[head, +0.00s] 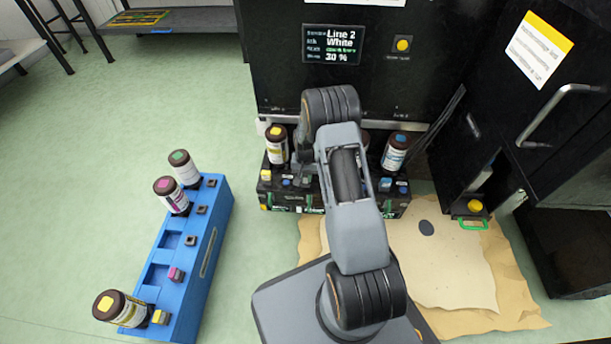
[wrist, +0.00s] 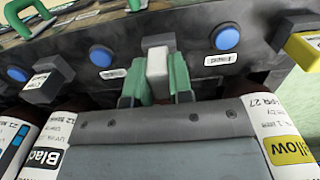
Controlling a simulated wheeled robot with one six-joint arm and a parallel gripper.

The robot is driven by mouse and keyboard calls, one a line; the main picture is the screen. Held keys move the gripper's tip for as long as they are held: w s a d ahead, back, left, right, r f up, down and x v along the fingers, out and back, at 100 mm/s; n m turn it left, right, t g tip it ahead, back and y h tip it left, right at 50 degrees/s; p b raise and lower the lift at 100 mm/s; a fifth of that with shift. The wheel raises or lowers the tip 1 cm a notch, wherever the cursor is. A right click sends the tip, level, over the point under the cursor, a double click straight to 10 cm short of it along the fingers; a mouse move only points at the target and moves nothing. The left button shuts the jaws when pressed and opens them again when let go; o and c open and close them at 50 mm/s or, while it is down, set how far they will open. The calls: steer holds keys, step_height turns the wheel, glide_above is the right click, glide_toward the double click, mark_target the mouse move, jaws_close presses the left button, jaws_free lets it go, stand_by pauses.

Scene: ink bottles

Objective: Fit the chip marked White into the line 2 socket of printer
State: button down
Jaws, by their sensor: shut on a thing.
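My gripper (wrist: 156,82) has green fingers shut on a small white chip (wrist: 158,62). The chip stands up between the fingertips, close against the dark socket panel (wrist: 190,28) of the printer. Whether it sits inside a socket is hidden. Blue round buttons with small labels flank it left (wrist: 101,56) and right (wrist: 227,38); the label text is too small to read surely. The printer's screen (head: 331,44) reads Line 2, White and 30 %.
In the wrist view, a Black bottle (wrist: 45,156) and a Yellow bottle (wrist: 288,140) flank the gripper. A dark chip (wrist: 48,88) and yellow chip (wrist: 303,50) sit on the panel. A blue rack (head: 208,228) with bottles and chips stands left. Cardboard (head: 460,315) lies right.

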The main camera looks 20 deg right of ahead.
steer(key=shift+f, duration=0.15)
steer(key=c, duration=0.9)
jaws_free()
steer(key=shift+c, duration=0.2)
steer(key=shift+r+p, duration=2.5)
steer(key=shift+r, duration=1)
